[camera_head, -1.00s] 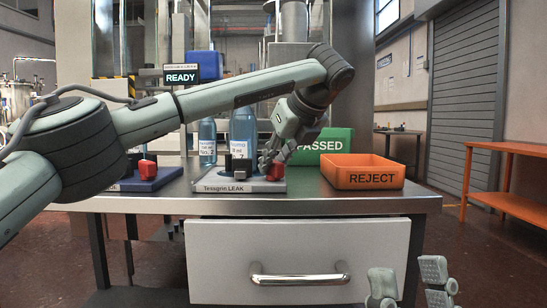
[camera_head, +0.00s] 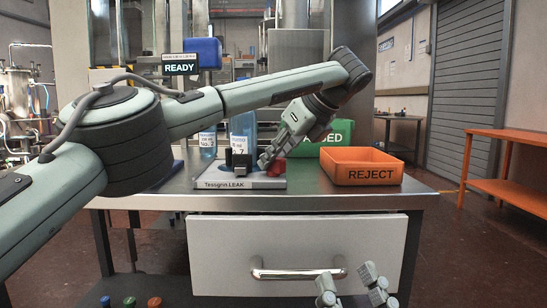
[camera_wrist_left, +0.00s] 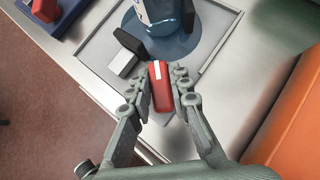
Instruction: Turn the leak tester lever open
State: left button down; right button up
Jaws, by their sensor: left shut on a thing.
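The leak tester is a grey-white plate labelled Tesogrin LEAK (camera_head: 240,184) on the bench, with a blue round seat, a dark clamp block and a red lever (camera_wrist_left: 160,88) with a white stripe. A clear blue bottle (camera_wrist_left: 162,14) stands upright on the seat. My left gripper (camera_wrist_left: 159,84) is shut on the red lever, a finger on each side. In the head view the left gripper (camera_head: 272,157) reaches down from the right and partly covers the lever. My right gripper (camera_head: 350,272) is at the bottom edge, fingers apart and empty, in front of the drawer.
An orange REJECT bin (camera_head: 362,167) stands right of the tester, with a green PASSED bin (camera_head: 340,135) behind. A READY display (camera_head: 181,67) is at the back. Another bottle (camera_head: 207,143) stands behind the tester.

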pick_arm(q)
jog(key=c, duration=1.4)
grip_release()
jog(key=v, duration=1.2)
jog(key=shift+d+f, duration=0.1)
